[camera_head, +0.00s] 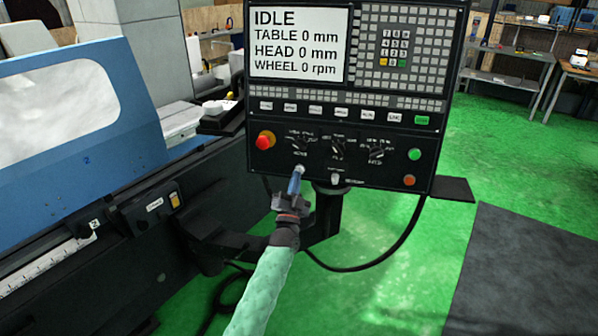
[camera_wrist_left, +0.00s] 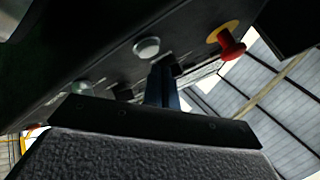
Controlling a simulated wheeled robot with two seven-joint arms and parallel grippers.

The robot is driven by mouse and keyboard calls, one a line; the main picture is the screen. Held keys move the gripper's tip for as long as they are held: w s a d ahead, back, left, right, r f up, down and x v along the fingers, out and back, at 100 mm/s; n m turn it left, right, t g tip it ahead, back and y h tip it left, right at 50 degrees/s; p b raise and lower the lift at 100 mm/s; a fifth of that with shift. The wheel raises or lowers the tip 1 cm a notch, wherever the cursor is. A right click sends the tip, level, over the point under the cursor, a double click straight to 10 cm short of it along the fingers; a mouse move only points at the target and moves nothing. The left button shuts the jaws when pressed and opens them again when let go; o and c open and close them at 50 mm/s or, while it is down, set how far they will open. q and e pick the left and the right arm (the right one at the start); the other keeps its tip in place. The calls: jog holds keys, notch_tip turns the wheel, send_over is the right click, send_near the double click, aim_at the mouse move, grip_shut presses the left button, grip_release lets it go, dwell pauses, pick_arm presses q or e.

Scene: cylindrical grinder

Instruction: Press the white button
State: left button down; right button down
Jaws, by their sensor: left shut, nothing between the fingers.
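The white button (camera_head: 301,169) sits on the lower left of the black control panel (camera_head: 262,178), below the dials. It also shows in the left wrist view as a round pale cap (camera_wrist_left: 147,47) in a metal ring. My left gripper (camera_head: 296,182) is shut and empty, with its blue fingers pointing up at the panel. The fingertips are right at the lower edge of the button in the head view. In the left wrist view the fingers (camera_wrist_left: 161,86) end close beside it. I cannot tell whether they touch it. My right gripper is not in view.
A red emergency button (camera_head: 265,140) on a yellow base is up and left of the white button. A pale switch (camera_head: 335,179) is to its right. Green (camera_head: 414,154) and orange (camera_head: 409,180) buttons are farther right. The screen (camera_head: 298,45) reads IDLE with zeros.

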pick_arm(q)
jog(key=s, duration=0.1)
jog(key=s+p, duration=0.1)
jog(key=s, duration=0.1)
jog(key=s+a+r+p, duration=0.1)
jog(key=shift+s, duration=0.35)
jog(key=shift+n, duration=0.3)
